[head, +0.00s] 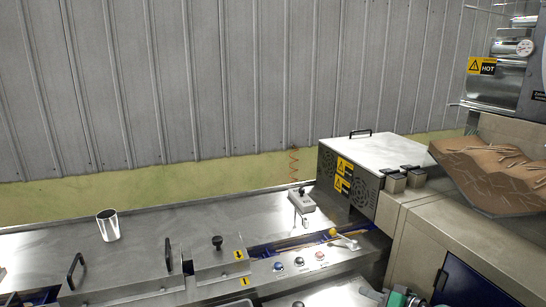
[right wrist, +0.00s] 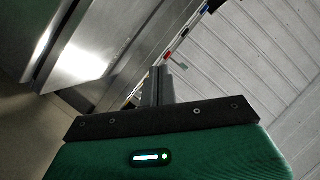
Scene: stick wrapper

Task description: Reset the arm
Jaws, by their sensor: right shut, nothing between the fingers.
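My right gripper shows in the right wrist view (right wrist: 158,80) with its two fingers together and nothing between them. In the head view only a small green and grey part of my right arm shows at the bottom edge, right of centre. The right gripper is clear of any object that I can make out. My left gripper is in neither view.
A steel machine bed (head: 60,240) runs along the wall, with a metal cup (head: 108,225) on it. A control panel with several buttons (head: 300,261) is at the lower middle. A box with warning labels (head: 347,170) stands to the right, beside a hopper of brown sticks (head: 500,170).

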